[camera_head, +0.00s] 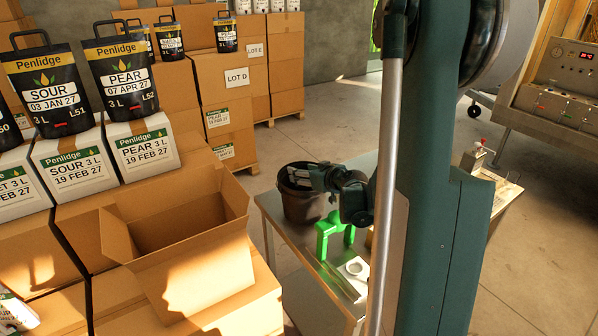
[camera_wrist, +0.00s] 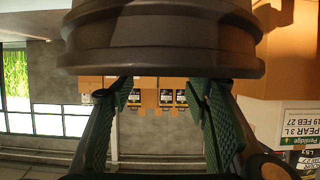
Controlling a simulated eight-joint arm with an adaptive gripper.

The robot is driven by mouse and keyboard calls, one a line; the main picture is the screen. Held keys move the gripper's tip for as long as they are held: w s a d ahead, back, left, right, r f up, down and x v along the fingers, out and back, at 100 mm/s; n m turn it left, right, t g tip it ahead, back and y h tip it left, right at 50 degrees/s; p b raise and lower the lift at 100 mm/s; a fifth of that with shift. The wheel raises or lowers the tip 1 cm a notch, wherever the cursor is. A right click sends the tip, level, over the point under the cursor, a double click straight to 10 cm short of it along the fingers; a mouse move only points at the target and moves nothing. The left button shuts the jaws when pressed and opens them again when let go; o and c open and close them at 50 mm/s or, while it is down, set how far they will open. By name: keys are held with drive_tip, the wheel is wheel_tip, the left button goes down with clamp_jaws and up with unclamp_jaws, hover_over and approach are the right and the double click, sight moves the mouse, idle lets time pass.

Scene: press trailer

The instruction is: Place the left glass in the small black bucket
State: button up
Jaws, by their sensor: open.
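The small black bucket (camera_head: 303,205) stands upright on the table at its far left corner in the head view. My gripper (camera_head: 302,176) points left, lies close to level and overlaps the bucket's upper part; I cannot tell whether it touches the bucket. In the wrist view, which is upside down, a large dark rounded body with a thick rim, apparently the bucket (camera_wrist: 160,42), fills the top. My gripper's fingers (camera_wrist: 161,90) are apart there, with nothing between them. I cannot make out the left glass in either view; my arm hides part of the table.
An open cardboard box (camera_head: 190,245) stands at left, among stacked cartons (camera_head: 228,85) and black pouches (camera_head: 122,75). Floor is clear behind the table.

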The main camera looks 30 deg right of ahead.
drive_tip(key=v, duration=0.7)
drive_tip(key=shift+s, duration=0.4)
drive_tip(key=shift+r, duration=0.15)
drive_tip(key=shift+r, duration=0.1)
